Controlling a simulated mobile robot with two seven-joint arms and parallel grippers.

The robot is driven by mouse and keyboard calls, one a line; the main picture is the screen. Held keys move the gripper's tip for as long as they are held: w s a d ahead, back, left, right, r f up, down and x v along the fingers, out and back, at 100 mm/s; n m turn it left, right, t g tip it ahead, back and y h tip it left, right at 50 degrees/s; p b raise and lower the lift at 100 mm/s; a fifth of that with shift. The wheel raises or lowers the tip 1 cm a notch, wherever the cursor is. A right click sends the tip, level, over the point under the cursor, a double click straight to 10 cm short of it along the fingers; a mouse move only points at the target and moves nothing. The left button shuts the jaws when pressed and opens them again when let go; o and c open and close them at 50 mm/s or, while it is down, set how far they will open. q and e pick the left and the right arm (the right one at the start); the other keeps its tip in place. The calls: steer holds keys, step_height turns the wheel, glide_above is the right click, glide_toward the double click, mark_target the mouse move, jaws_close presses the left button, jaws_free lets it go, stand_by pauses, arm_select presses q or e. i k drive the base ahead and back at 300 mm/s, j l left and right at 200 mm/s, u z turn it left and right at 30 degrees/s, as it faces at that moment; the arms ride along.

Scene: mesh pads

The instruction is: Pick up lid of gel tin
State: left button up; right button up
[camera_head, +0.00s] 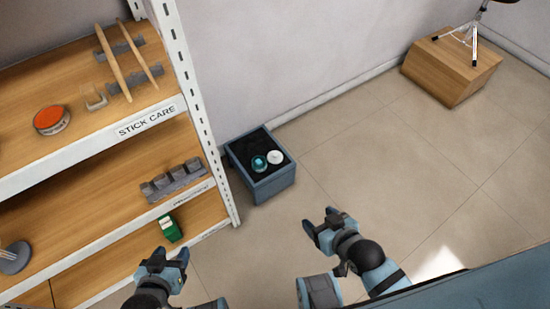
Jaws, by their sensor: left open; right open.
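A small round tin with teal contents (259,163) sits in the dark-lined blue-grey box on the floor and looks like the gel tin. A white round disc (275,157) lies right beside it and looks like its lid; I cannot tell whether they touch. My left gripper (170,256) is open and empty at the lower left, in front of the shelf. My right gripper (320,220) is open and empty, to the right of the box and nearer to me. Both grippers are apart from the tin and the disc.
The blue-grey box (274,187) stands against the shelf's white upright (205,130). The shelves hold sticks (113,62), a red-topped round tin (51,119), a grey rack (172,181) and a green box (170,230). A wooden block (440,67) stands far right. The floor between is clear.

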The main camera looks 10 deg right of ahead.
mark_target(273, 157)
steer(key=l+u, duration=0.1)
steer(key=u, duration=0.35)
steer(key=i+l+u, duration=0.1)
steer(key=u, duration=0.35)
steer(key=l+u, duration=0.3)
steer(key=l, duration=0.2)
steer(key=l+u, duration=0.35)
steer(key=l, duration=0.2)
steer(key=k+l+u, duration=0.1)
steer(key=l, duration=0.4)
steer(key=k+l, duration=0.1)
steer(key=l, duration=0.45)
steer(key=u, duration=0.05)
